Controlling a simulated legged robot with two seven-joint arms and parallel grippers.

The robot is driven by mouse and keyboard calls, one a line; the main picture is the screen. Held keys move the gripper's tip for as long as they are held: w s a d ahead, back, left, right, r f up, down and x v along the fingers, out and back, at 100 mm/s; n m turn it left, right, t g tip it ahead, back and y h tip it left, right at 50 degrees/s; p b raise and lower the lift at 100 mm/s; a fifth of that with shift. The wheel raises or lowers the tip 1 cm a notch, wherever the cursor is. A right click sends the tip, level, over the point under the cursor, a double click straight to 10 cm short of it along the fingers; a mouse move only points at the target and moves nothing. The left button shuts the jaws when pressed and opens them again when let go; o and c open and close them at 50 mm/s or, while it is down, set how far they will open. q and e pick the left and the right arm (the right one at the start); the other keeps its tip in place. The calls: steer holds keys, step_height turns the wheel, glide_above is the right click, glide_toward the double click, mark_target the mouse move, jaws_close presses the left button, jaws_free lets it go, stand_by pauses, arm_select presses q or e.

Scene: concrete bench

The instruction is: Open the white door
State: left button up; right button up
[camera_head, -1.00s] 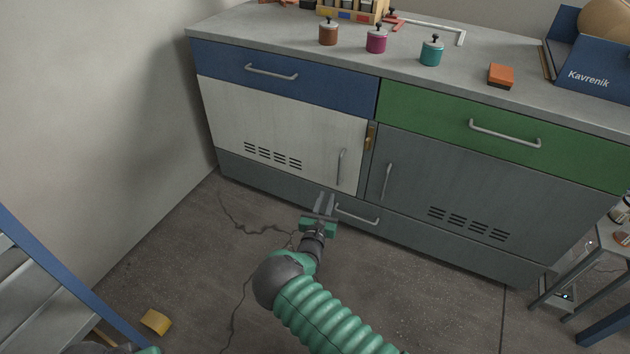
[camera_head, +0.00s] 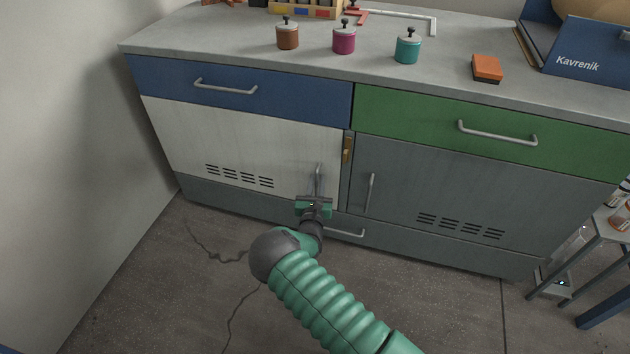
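The white door (camera_head: 235,145) is on the left part of the bench's front, below a blue drawer. It looks shut, flush with the front, with dark vent slots low on it. Its upright grey handle (camera_head: 318,172) is near the door's right edge. My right gripper (camera_head: 316,192) is at the lower end of this handle, pointing at the door. Its fingers overlap the handle in the picture, so I cannot tell whether they are around it, touching it, open or shut. My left gripper is not in view.
The grey door (camera_head: 450,190) with its own handle is to the right, and a grey bottom drawer handle (camera_head: 345,232) is just below my gripper. Pots and an orange block (camera_head: 487,68) stand on the bench top. A small table (camera_head: 595,245) is at the right. The floor in front is mostly clear.

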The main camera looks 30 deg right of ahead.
steer(key=shift+a, duration=0.1)
steer(key=shift+c, duration=0.3)
jaws_close()
steer(key=shift+a, duration=0.1)
stand_by(0.8)
